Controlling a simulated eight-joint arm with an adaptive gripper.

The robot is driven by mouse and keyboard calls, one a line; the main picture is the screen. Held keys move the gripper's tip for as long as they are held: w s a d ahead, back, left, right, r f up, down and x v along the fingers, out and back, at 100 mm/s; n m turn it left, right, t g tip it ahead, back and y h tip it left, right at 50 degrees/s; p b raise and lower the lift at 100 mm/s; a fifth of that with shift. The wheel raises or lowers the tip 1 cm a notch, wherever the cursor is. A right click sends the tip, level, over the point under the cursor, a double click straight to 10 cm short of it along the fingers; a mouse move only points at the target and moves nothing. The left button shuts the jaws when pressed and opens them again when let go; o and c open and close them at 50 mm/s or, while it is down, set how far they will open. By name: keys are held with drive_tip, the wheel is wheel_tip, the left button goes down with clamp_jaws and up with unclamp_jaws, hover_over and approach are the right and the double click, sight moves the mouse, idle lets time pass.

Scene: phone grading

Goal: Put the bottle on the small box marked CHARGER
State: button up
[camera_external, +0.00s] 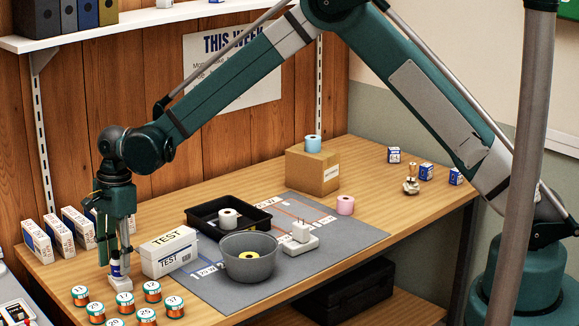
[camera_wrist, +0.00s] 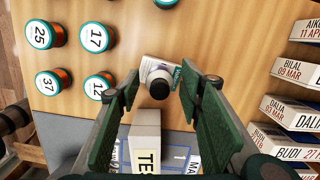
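A small dark blue bottle with a pale band (camera_external: 115,268) stands upright at the left of the table. It appears to rest on a small white box (camera_external: 121,285), whose marking I cannot read. In the wrist view, the bottle's dark round top (camera_wrist: 159,88) is over the white box (camera_wrist: 150,66), which shows a bit of green at one side. My gripper (camera_external: 120,256) points down over the bottle. In the wrist view, the fingers of my gripper (camera_wrist: 162,84) are spread, with visible gaps on both sides of the bottle.
A TEST box (camera_external: 169,252) is just right of my gripper, and several labelled boxes (camera_external: 37,242) stand behind left. A grey bowl (camera_external: 249,268), black tray (camera_external: 206,212) and plug block (camera_external: 301,246) are farther right.

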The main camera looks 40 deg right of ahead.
wheel_tip(320, 180, up, 11)
drive_tip(key=d, duration=0.1)
drive_tip(key=shift+d+p, duration=0.2)
drive_tip(key=shift+p, duration=0.25)
drive_tip(key=shift+r, duration=0.1)
idle(0.4)
drive_tip(key=s+d+r+n+t, duration=0.1)
drive_tip(key=s+d+r+n, duration=0.2)
drive_tip(key=s+d+r, duration=0.5)
drive_tip(key=s+d+r+n+t, duration=0.1)
drive_tip(key=s+d+r+n, duration=0.1)
drive_tip(key=d+r, duration=0.7)
drive_tip(key=s+d+r+n+t, duration=0.1)
drive_tip(key=s+d+r+n, duration=0.3)
drive_tip(key=d, duration=0.8)
drive_tip(key=s+d+f+n+t, duration=0.1)
drive_tip(key=s+d+n+t, duration=0.1)
drive_tip(key=s+d, duration=0.8)
drive_tip(key=s+d+f+n+t+h, duration=0.1)
drive_tip(key=s+d+n, duration=0.4)
drive_tip(key=s+d, duration=0.5)
drive_tip(key=s+t, duration=0.1)
drive_tip(key=s, duration=0.6)
drive_tip(key=shift+s+d+n, duration=0.25)
drive_tip(key=shift+s+n, duration=0.05)
